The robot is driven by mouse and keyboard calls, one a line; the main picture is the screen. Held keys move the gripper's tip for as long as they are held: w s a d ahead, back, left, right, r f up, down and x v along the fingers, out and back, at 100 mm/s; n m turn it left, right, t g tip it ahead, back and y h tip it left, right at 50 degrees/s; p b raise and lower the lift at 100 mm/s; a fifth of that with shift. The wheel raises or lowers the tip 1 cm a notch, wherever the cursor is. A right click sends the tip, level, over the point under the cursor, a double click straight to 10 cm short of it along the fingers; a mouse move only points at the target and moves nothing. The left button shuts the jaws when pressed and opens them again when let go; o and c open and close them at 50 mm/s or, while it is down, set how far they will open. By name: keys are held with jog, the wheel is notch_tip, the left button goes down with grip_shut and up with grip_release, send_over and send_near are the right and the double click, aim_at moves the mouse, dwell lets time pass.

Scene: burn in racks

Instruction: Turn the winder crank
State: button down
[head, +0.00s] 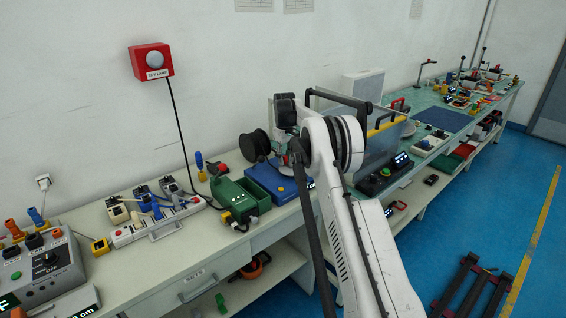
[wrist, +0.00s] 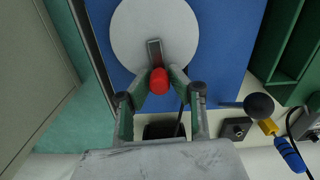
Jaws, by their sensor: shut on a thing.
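The winder shows in the wrist view as a pale round disc (wrist: 155,28) on a blue base (wrist: 215,40). Its short grey crank arm (wrist: 154,52) ends in a red knob (wrist: 158,80). My gripper (wrist: 160,76) is shut on the red knob, with one fingertip on each side of it. In the head view my gripper (head: 297,152) is over the winder's blue base (head: 268,180), beside a black spool (head: 256,146). My arm and gripper hide the crank in that view.
A green box (head: 240,198) stands close left of the winder. A clear case with a black and yellow edge (head: 370,128) stands just right of my gripper. A power strip (head: 155,222) and control box (head: 45,262) lie further left on the bench.

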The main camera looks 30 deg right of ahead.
jog(key=shift+w+d+m+b, duration=0.1)
jog(key=shift+d+m+b, duration=0.2)
jog(key=shift+m, duration=0.65)
jog(key=shift+d+m+b, duration=0.1)
jog(key=shift+d+m, duration=0.3)
jog(key=shift+m, duration=0.55)
jog(key=c, duration=1.6)
grip_release()
jog(key=shift+r, duration=0.15)
notch_tip(320, 180, up, 12)
jog(key=shift+f, duration=0.1)
